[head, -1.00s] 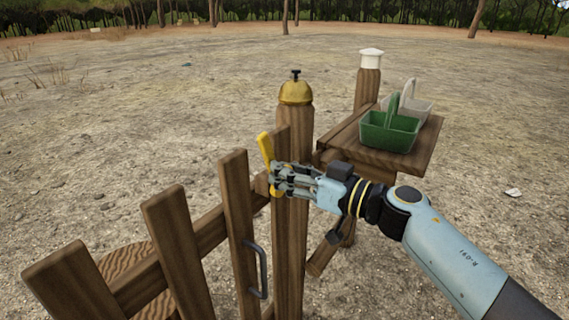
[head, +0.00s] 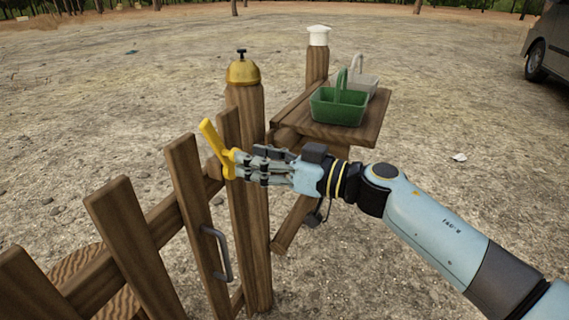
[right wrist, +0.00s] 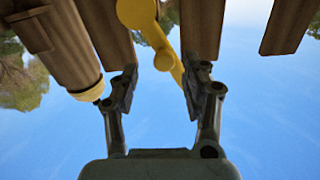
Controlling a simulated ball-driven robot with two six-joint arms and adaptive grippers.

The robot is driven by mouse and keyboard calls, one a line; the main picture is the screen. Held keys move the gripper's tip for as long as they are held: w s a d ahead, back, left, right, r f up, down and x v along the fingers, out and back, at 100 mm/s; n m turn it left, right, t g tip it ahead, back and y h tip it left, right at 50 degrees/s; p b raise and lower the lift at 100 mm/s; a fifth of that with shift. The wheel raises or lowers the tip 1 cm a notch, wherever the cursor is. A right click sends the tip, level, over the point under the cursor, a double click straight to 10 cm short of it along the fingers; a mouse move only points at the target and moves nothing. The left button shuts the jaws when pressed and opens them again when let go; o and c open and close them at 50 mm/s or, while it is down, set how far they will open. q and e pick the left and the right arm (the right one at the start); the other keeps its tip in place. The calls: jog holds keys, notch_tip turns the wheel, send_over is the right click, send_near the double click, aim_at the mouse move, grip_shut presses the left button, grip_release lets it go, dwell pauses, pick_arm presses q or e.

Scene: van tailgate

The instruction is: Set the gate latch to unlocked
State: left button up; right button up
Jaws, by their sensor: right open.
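The gate latch is a yellow lever (head: 214,143) on the wooden gate (head: 190,185), close to the gate post (head: 247,200). Its arm points up and to the left in the head view. My right gripper (head: 242,164) is open at the latch's lower part. In the right wrist view, the yellow latch (right wrist: 165,52) reaches down between the two open fingers (right wrist: 155,95) of that gripper, nearer the right finger. I cannot tell whether that finger touches it. My left gripper is not in view.
A brass bell (head: 243,70) tops the post. A grey handle (head: 217,253) is on the gate. A van (head: 549,45) stands far right on open ground.

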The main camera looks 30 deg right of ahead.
jog(key=v, duration=0.8)
